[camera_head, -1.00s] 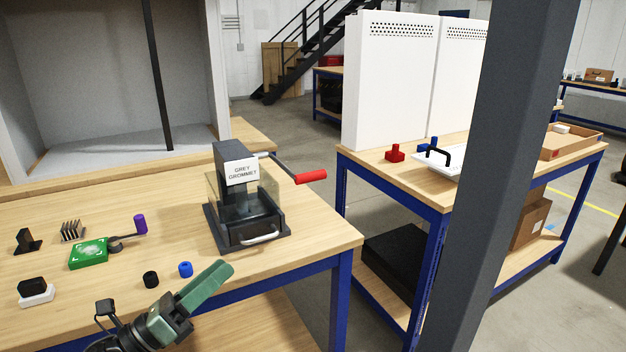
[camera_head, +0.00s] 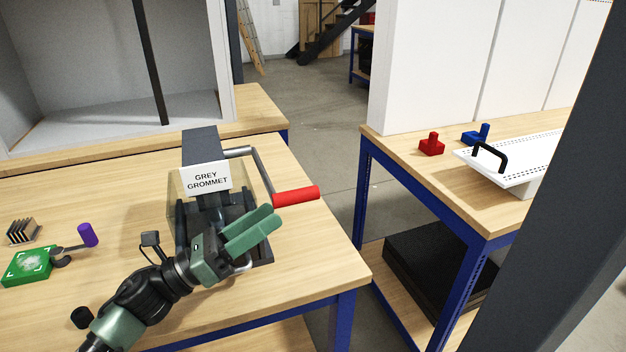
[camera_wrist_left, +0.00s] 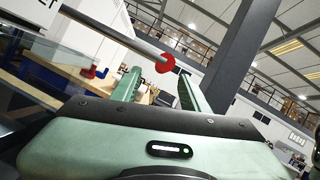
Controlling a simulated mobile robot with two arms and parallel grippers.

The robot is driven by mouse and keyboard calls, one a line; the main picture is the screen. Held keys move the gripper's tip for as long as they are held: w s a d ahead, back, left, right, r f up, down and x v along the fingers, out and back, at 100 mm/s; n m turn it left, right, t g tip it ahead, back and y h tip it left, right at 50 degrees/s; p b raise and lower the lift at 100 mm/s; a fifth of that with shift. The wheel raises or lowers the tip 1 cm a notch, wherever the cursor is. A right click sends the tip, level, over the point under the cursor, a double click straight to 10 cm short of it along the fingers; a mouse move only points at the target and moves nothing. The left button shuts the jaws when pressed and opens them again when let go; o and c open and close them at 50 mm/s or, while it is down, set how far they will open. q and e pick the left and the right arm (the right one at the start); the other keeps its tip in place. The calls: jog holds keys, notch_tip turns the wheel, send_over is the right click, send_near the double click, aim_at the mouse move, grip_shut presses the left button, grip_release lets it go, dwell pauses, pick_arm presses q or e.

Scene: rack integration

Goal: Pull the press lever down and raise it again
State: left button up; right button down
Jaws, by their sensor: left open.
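The press (camera_head: 206,143) is a dark unit with clear guards and a "GREY GROMMET" label (camera_head: 205,179). It stands near the right end of the wooden bench. Its lever (camera_head: 264,174) is a grey rod on the right side, ending in a red handle (camera_head: 296,196). My left gripper (camera_head: 262,226) is open and empty, in front of the press, a little left of and below the red handle in the picture. In the left wrist view the red handle (camera_wrist_left: 166,64) shows beyond and between the open fingers (camera_wrist_left: 158,88), apart from them. My right gripper is not in view.
A green board (camera_head: 27,266), a purple-handled tool (camera_head: 88,235) and a black cylinder (camera_head: 82,317) lie left on the bench. A second table (camera_head: 400,150) on the right holds red (camera_head: 431,145) and blue (camera_head: 474,135) parts and a white tray (camera_head: 520,160). A floor gap separates the tables.

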aim_at(298, 196)
pick_arm(q)
jog(key=shift+d+r, duration=0.25)
jog(key=shift+r, duration=0.05)
jog(key=shift+r+p+x, duration=0.2)
jog(key=shift+p+x, duration=0.5)
jog(key=shift+x, duration=0.5)
jog(key=p+x, duration=0.1)
jog(key=x, duration=0.2)
jog(key=shift+d, duration=0.3)
jog(key=shift+w+d, duration=0.2)
jog(key=shift+d, duration=0.1)
jog(key=shift+c, duration=0.4)
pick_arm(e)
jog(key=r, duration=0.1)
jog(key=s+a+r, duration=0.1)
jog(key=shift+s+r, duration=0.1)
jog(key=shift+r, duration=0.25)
pick_arm(q)
grip_shut()
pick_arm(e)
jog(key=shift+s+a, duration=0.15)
